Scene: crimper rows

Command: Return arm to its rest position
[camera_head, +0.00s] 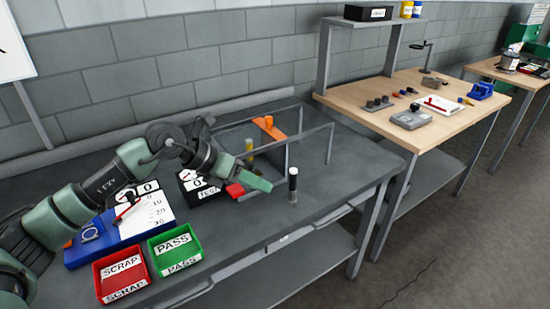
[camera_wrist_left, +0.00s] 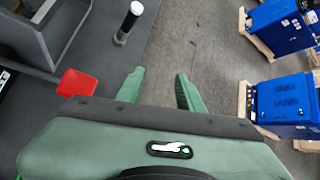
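My left arm reaches in from the left over the dark grey bench. Its gripper (camera_head: 258,178) hangs above the bench near the frame-like fixture. In the left wrist view the two green fingers of the left gripper (camera_wrist_left: 161,90) stand apart with nothing between them, so it is open. A red part (camera_head: 235,190) is close beside the gripper in the head view and left of the fingers in the wrist view (camera_wrist_left: 77,82). A black post with a white top (camera_head: 293,186) stands on the bench to the right. My right gripper is not in view.
A grey-framed fixture (camera_head: 330,145) stands behind the gripper. A wooden table (camera_head: 440,125) with tools is farther right.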

